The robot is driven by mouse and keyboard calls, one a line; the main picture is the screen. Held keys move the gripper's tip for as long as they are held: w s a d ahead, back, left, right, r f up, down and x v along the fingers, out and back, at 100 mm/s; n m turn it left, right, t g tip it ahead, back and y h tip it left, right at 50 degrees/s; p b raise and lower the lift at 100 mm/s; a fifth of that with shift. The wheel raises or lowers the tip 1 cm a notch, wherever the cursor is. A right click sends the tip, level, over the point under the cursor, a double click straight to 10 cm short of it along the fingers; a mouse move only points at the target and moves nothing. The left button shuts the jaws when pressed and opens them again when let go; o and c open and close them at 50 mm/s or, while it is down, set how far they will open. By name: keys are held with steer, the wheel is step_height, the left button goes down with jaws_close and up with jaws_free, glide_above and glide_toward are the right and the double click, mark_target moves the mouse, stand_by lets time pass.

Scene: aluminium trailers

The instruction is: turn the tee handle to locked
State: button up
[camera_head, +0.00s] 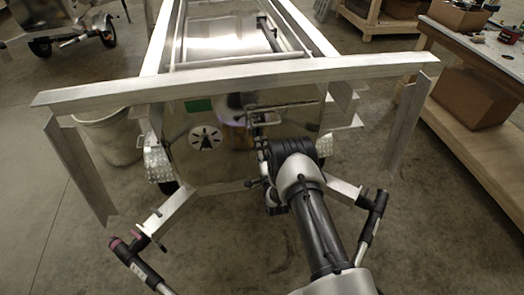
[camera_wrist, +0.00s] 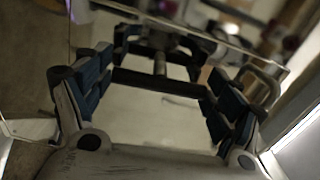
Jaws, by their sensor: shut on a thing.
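The tee handle (camera_wrist: 160,83) shows in the wrist view as a dark crossbar on a short stem. The crossbar spans the space between the two blue-padded fingers of my gripper (camera_wrist: 162,72), which is shut on it. The bar lies nearly level in the wrist picture, tilted slightly down to the right. In the head view my gripper (camera_head: 264,158) is at the trailer's rear panel (camera_head: 215,165), and my wrist hides the tee handle there. I cannot read a locked or unlocked mark.
The trailer's aluminium crossbeam (camera_head: 240,78) runs above my gripper, with angled legs hanging at both ends. A wire handle (camera_head: 264,116) is just above my gripper. A grey bin (camera_head: 110,135) stands at left, a workbench (camera_head: 475,50) at right. The floor in front is mostly clear.

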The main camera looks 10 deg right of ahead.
steer(key=shift+m, duration=0.5)
steer(key=o, duration=0.9)
steer(key=shift+o, duration=0.2)
steer(key=shift+s, duration=0.15)
steer(key=s, duration=1.1)
steer(key=shift+s, duration=0.4)
steer(key=shift+w, duration=0.1)
